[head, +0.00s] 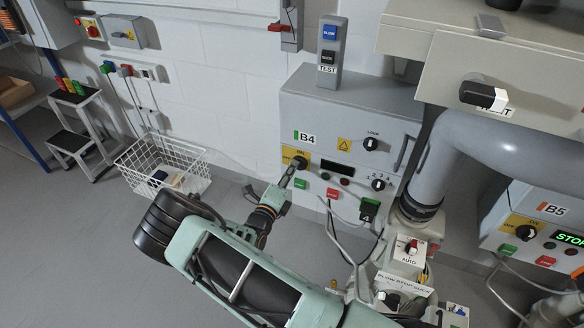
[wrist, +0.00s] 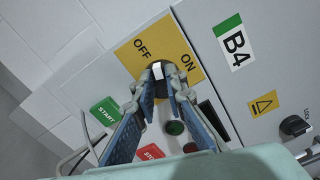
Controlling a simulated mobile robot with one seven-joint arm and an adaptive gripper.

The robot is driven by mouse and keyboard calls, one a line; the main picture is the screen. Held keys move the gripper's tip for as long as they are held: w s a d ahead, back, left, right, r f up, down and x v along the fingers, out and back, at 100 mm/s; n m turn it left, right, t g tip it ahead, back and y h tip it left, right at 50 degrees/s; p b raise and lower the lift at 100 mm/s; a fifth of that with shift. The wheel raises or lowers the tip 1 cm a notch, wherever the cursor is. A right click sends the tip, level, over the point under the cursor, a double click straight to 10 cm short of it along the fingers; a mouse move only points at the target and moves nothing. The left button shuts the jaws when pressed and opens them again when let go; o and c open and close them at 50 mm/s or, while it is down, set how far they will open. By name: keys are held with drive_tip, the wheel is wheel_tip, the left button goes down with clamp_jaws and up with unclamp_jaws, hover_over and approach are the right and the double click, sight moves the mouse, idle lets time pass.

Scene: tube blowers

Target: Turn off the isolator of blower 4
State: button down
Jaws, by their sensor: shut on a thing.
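The blower 4 panel (head: 345,112) carries a green-edged B4 label, which also shows in the wrist view (wrist: 234,42). Its isolator is a dark rotary knob with a white mark (wrist: 158,71) on a yellow plate (wrist: 131,55) printed OFF and ON. My gripper (wrist: 164,82) has its two fingers closed around the knob, at the plate's lower edge in the wrist view. The fingers hide part of the knob, and I cannot tell clearly which word its mark points at. In the head view my gripper (head: 290,174) reaches the yellow plate from below left.
Below the isolator are a green START button (wrist: 105,112) and a red STOP button (wrist: 150,153). A LOCK knob (head: 371,144) sits on the panel's right. A wire basket (head: 160,165) stands left. A grey pipe (head: 455,150) and the B5 panel (head: 530,220) are on the right.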

drive_tip(key=shift+f+n, duration=0.25)
drive_tip(key=shift+n, duration=1.45)
drive_tip(key=c, duration=2)
unclamp_jaws()
drive_tip(key=shift+o, duration=0.2)
drive_tip(key=shift+s, duration=0.1)
drive_tip(key=v, duration=1.2)
